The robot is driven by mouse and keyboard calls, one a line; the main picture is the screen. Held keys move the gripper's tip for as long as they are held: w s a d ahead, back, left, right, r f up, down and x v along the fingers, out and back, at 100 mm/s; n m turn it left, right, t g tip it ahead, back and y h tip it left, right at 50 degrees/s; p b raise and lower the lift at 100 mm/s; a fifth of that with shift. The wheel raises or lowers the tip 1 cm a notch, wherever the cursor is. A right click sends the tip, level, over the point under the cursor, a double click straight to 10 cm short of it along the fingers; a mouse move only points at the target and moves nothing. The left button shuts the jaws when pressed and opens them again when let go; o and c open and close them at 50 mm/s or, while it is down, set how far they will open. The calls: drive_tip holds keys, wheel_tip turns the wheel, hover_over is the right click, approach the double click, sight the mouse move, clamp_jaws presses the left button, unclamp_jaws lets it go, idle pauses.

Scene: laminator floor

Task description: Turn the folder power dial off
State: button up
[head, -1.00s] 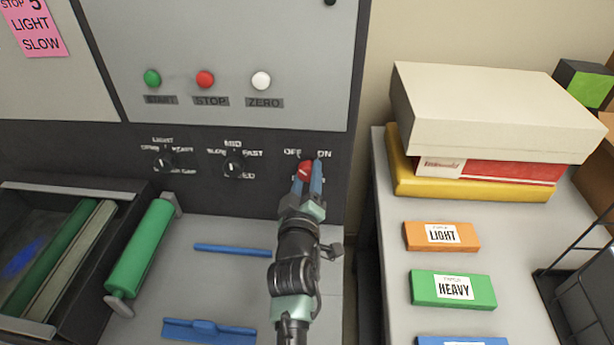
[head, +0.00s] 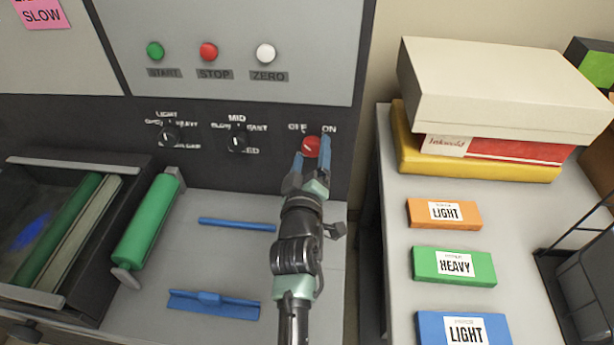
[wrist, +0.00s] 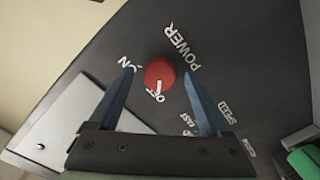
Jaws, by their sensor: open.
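The folder power dial (head: 310,146) is a round red knob on the dark lower panel, between the OFF and ON labels. It also shows in the wrist view (wrist: 158,70), where its white pointer mark points toward the OFF label (wrist: 154,96). The ON label (wrist: 127,64) lies to one side, near the left fingertip. My gripper (head: 311,150) is in front of the dial with its blue fingers on either side of it. In the wrist view the gripper (wrist: 159,74) is open, with a gap between each finger and the dial.
Two black dials (head: 237,140) sit left on the same panel, below green, red and white buttons (head: 265,54). A green roller (head: 146,228) and blue tools (head: 213,304) lie on the grey shelf. A side table at right holds stacked boxes (head: 495,90) and labelled packs.

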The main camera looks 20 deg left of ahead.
drive_tip(key=v, duration=1.2)
drive_tip(key=shift+r, duration=0.1)
